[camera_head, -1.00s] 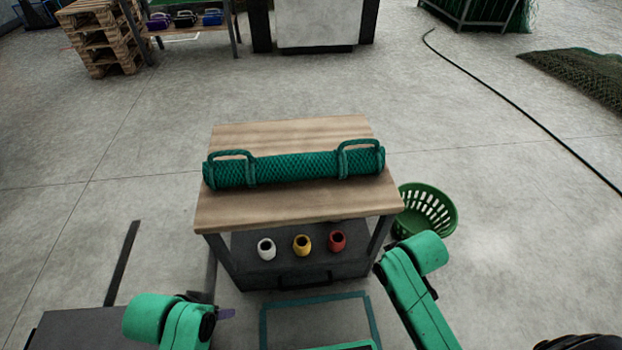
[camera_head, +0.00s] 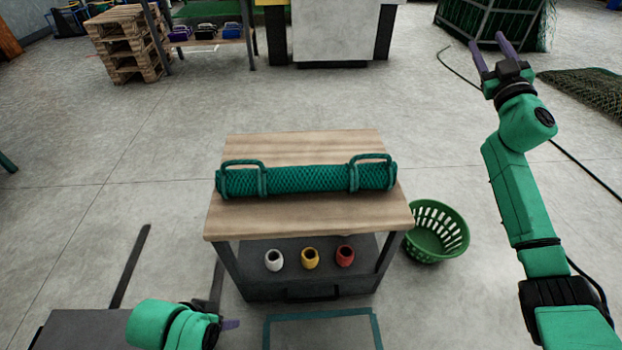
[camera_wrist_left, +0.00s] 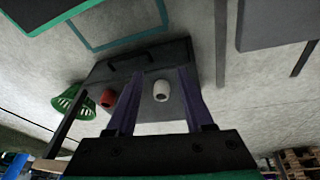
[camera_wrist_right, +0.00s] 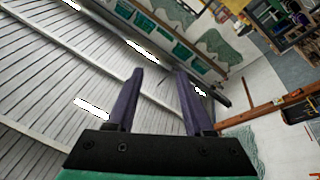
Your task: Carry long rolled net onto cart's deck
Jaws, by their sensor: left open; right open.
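The long rolled green net (camera_head: 305,180) lies flat across the wooden top of a table (camera_head: 310,216), with a loop handle standing near each end. My right gripper (camera_head: 493,50) is raised far to the right of the net, open and empty; its purple fingers also show in the right wrist view (camera_wrist_right: 157,85), pointing towards walls and ceiling. My left gripper (camera_head: 232,324) is low at the bottom left, in front of the table; the left wrist view (camera_wrist_left: 155,80) shows it open and empty. A dark grey flat slab (camera_head: 80,332) at the lower left may be the cart's deck.
White, yellow (camera_head: 310,258) and red pots stand on the table's lower shelf. A green basket (camera_head: 437,232) stands at the table's right. A teal-edged rectangle (camera_head: 322,332) lies in front. Pallets (camera_head: 127,45) and a shelf stand behind. Floor around is mostly clear.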

